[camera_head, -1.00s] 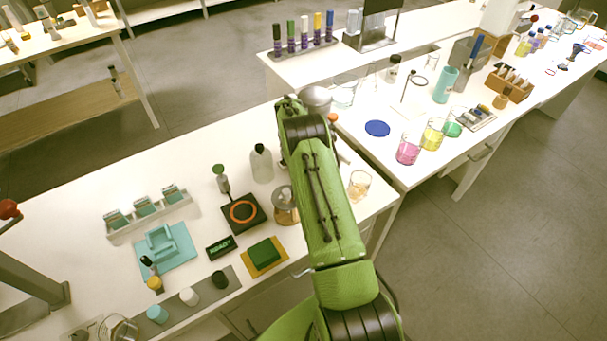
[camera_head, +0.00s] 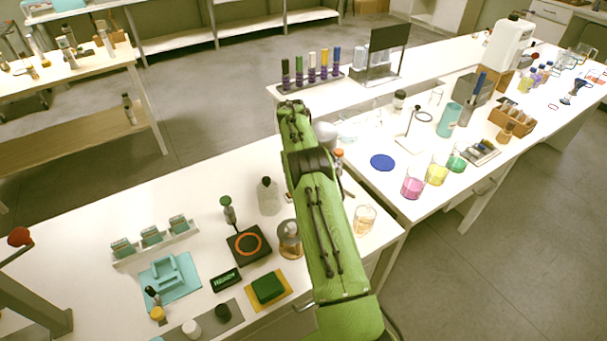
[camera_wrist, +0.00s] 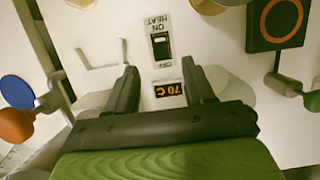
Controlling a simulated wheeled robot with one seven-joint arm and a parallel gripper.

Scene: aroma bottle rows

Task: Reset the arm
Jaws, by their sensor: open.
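My green arm (camera_head: 335,235) reaches from the bottom edge over the near bench in the head view. My gripper (camera_head: 292,106) is at its far end, seen from behind and small there. In the wrist view my gripper (camera_wrist: 158,68) shows two dark fingers spread apart with nothing held between them. Behind the gap are a white panel with a HEAT switch (camera_wrist: 160,45) and a small 70 C display (camera_wrist: 170,89), both upside down. The arm hides part of the bench beneath it.
A black plate with an orange ring (camera_head: 248,244), a grey bottle (camera_head: 268,196) and an amber-bottomed glass vessel (camera_head: 290,239) stand left of my arm. A beaker (camera_head: 364,220) stands close on its right. A rack of colour-capped bottles (camera_head: 311,75) is on the back bench.

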